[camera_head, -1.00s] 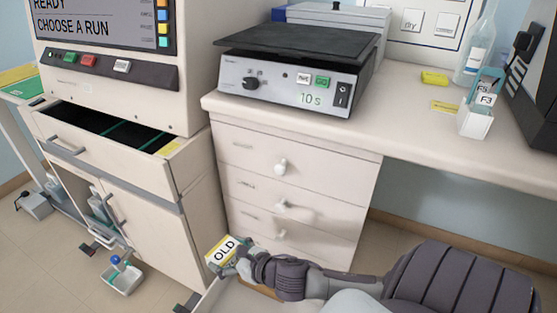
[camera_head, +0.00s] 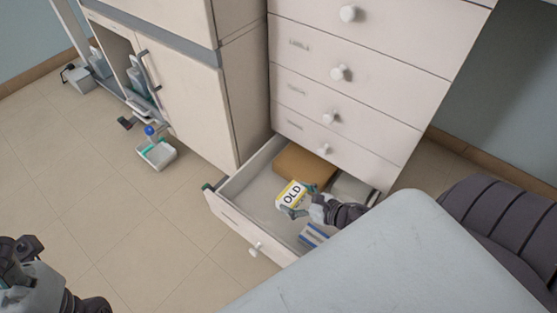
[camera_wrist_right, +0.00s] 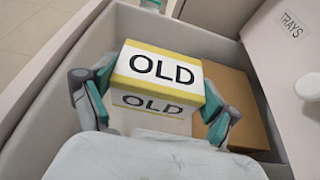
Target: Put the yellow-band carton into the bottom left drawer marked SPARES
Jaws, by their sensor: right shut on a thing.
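The yellow-band carton (camera_head: 292,195), white with "OLD" on it, is held by my right gripper (camera_head: 305,208) within the outline of the open bottom drawer (camera_head: 226,206). In the right wrist view the carton (camera_wrist_right: 165,68) sits between the two teal-tipped fingers, with drawer walls around it. I cannot tell whether it touches the drawer floor. The drawer's front mark is too small to read. My left gripper (camera_head: 22,262) is at the lower left, far from the drawer, its fingers unclear.
A brown box (camera_head: 304,165) lies at the back of the drawer, and a blue-striped box (camera_head: 315,235) is near its front right. Closed drawers (camera_head: 345,112) stand above. A small white bin (camera_head: 157,154) is on the floor at left. The front left drawer floor looks clear.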

